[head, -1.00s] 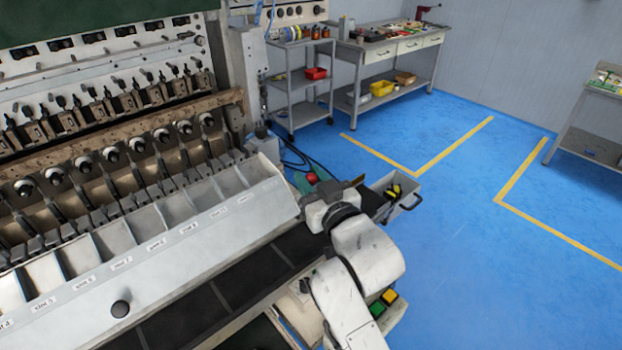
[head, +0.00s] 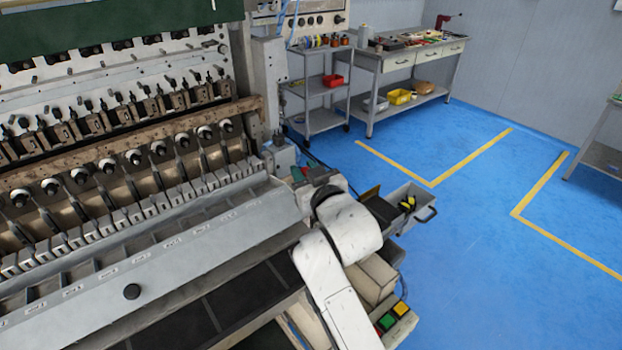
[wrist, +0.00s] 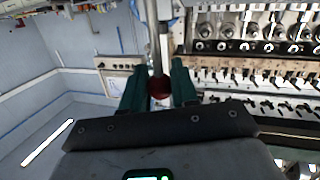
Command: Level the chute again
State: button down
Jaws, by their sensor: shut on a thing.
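The chute (head: 180,262) is a long grey trough along the front of the coil winder. It has several labelled compartments and a black round knob (head: 131,292) on its front face. Its compartments look narrow from here, and I cannot tell if it is exactly level. In the wrist view my gripper (wrist: 159,80) has its two teal fingers closed on a red ball knob (wrist: 159,88) at the end of a pale upright rod (wrist: 154,35). In the head view my arm hides most of the gripper and the knob, near the chute's right end.
A dark belt (head: 235,303) runs below the chute. A grey bin (head: 412,200) and a box with green and red buttons (head: 388,321) stand right of my arm. A shelf cart (head: 318,119) and workbench (head: 400,60) are behind. Blue floor is clear at right.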

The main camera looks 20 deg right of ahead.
jog(key=shift+w+a, duration=0.15)
jog(key=shift+w, duration=0.05)
dwell(0.3)
jog(key=c, duration=0.9)
grip_release()
jog(key=shift+s+f, duration=0.1)
jog(key=s, duration=0.3)
jog(key=s+r+b, duration=0.1)
jog(key=s, duration=0.6)
jog(key=shift+s+d+r, duration=0.2)
jog(key=shift+s+d, duration=0.05)
jog(key=shift+d, duration=0.05)
